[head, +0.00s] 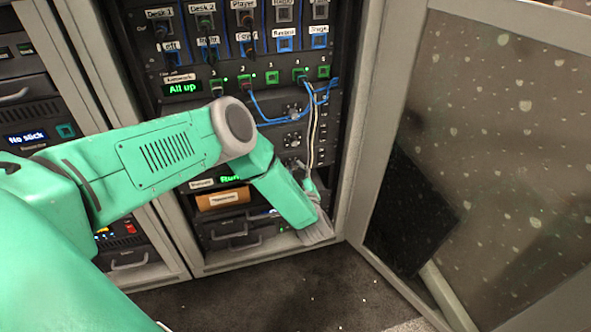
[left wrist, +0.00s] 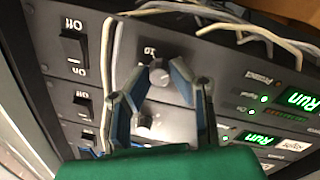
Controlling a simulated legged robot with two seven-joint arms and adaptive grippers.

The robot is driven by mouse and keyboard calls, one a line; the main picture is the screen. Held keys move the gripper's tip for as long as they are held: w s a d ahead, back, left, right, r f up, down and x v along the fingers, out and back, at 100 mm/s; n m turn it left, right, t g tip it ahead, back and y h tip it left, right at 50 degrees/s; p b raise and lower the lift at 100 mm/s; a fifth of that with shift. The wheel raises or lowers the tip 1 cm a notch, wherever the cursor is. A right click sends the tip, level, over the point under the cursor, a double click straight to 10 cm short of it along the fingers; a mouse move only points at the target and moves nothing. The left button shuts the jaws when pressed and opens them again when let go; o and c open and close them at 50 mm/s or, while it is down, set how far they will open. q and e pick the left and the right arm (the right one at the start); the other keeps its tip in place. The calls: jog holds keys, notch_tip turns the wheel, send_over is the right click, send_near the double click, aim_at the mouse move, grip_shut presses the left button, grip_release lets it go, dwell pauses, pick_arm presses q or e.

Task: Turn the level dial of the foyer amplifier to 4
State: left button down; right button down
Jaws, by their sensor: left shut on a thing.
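In the left wrist view, my left gripper (left wrist: 159,84) is shut on a grey round dial (left wrist: 158,73) on the face of an upper amplifier panel (left wrist: 225,75). A "10" mark shows just above this dial; its pointer and other marks are hidden or too small to read. A second dial (left wrist: 143,121) shows between the fingers, closer to the palm, on the panel below. I cannot read which amplifier is the foyer one. In the head view, my left gripper (head: 316,222) is low at the rack's right side, and the dials are hidden. My right gripper is not in view.
Off/On rocker switches (left wrist: 73,46) sit left of the dials, and a pale cable (left wrist: 108,75) hangs between. Green "Run" displays (left wrist: 300,98) are at right. In the head view, blue cables (head: 290,110) hang above, and an open glazed door (head: 490,120) stands at right.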

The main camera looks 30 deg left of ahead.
pick_arm(q)
jog(key=shift+m+p, duration=0.4)
jog(key=shift+m, duration=0.7)
jog(key=m, duration=0.2)
jog(key=shift+m+p, duration=0.3)
jog(key=shift+p, duration=0.05)
jog(key=m, duration=0.4)
jog(key=shift+d+g, duration=0.1)
jog(key=shift+g, duration=0.3)
jog(key=m, duration=0.2)
jog(key=shift+m, duration=0.4)
jog(key=m+b, duration=0.1)
jog(key=m, duration=0.2)
jog(key=shift+f+m+g, duration=0.1)
jog(key=shift+m+g, duration=0.2)
jog(key=shift+d+m+b, duration=0.1)
jog(key=shift+m+b, duration=0.2)
jog(key=shift+m, duration=0.8)
jog(key=shift+w+m, duration=0.1)
jog(key=shift+m, duration=1.1)
jog(key=shift+d, duration=0.1)
